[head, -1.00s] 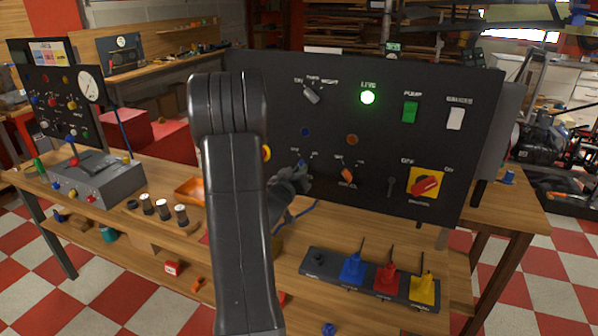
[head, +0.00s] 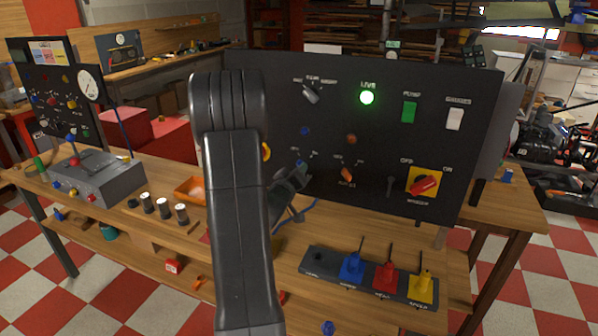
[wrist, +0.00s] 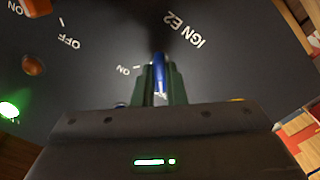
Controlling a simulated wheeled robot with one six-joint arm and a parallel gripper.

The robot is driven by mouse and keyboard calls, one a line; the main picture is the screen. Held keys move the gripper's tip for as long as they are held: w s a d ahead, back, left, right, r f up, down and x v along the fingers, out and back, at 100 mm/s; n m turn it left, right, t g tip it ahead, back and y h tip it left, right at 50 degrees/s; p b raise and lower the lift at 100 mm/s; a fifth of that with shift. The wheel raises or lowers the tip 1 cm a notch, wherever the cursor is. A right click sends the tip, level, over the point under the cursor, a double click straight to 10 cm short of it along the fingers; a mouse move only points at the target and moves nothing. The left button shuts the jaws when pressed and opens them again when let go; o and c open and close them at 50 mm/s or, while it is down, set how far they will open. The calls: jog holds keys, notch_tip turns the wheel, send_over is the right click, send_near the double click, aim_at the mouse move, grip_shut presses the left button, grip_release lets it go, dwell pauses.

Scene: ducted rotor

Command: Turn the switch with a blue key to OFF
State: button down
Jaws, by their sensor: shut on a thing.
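The blue key (wrist: 158,72) stands upright between the two green fingertips of my gripper (wrist: 160,88) in the wrist view. My gripper is shut on it. The lettering "IGN E2" is beside the key and a small "ON" is to its left. An "OFF" is further left, near an orange knob (wrist: 33,65). In the head view my gripper (head: 300,172) is at the lower left of the black panel (head: 225,62), partly behind my arm. A bit of blue shows at its tip. The key's exact angle to its marks is hard to tell.
Near it on the panel are an orange switch (head: 347,174), a red rotary switch on a yellow plate (head: 424,185), a green rocker (head: 409,112) and a lit green lamp (head: 367,97). A holder (head: 312,262) with blue, red and yellow pieces stands on the bench below.

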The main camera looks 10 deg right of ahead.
jog(key=c, duration=1.5)
grip_release()
jog(key=shift+s+a, duration=0.1)
jog(key=b+v, duration=0.2)
jog(key=v, duration=1.1)
jog(key=shift+s+a, duration=0.2)
jog(key=shift+s, duration=0.05)
jog(key=p+x, duration=0.2)
jog(key=x, duration=1.2)
